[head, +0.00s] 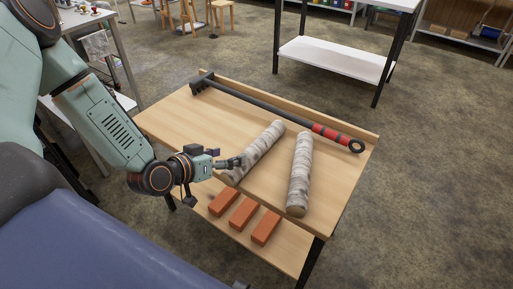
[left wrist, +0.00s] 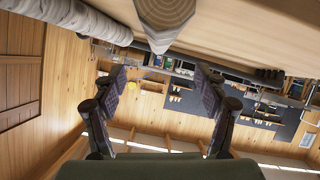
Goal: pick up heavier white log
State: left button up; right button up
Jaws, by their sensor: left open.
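Two pale, grey-mottled birch logs lie on the wooden table in the head view. The left log (head: 259,149) slants toward the near edge, and the right log (head: 300,172) lies beside it, apart. I cannot tell which is heavier. My left gripper (head: 232,163) is at the near end of the left log, open and empty. In the left wrist view the open fingers (left wrist: 161,84) are spread, with a log's end (left wrist: 163,18) at the top between them, beyond the fingertips. Another log (left wrist: 72,13) shows at top left. My right gripper is not in view.
A long black tool (head: 265,107) with a red grip lies along the table's (head: 190,125) back edge. Three orange bricks (head: 243,213) rest on a lower shelf at the front. A white-shelved stand (head: 335,58) is behind. The tabletop left of the logs is clear.

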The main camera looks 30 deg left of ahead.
aim_at(247, 149)
pick_arm(q)
jog(key=shift+o, duration=0.5)
jog(key=shift+s+f+m+g+p, duration=0.15)
jog(key=shift+f+m+g+p, duration=0.15)
jog(key=shift+f+m+p, duration=0.5)
jog(key=shift+h, duration=0.9)
jog(key=w, duration=0.1)
jog(key=w+p, duration=0.1)
jog(key=w, duration=0.1)
jog(key=w+p, duration=0.1)
jog(key=shift+w+a+f, duration=0.15)
jog(key=shift+a, duration=0.1)
jog(key=shift+w+a, duration=0.1)
jog(key=shift+w, duration=0.2)
jog(key=shift+w+f+n+b, duration=0.1)
jog(key=shift+f+n+b, duration=0.05)
jog(key=shift+n+b, duration=0.25)
jog(key=b+x, duration=0.3)
jog(key=x, duration=0.3)
jog(key=shift+d+f, duration=0.15)
jog(key=shift+d, duration=0.05)
jog(key=shift+w+d+f, duration=0.25)
jog(key=shift+w, duration=0.25)
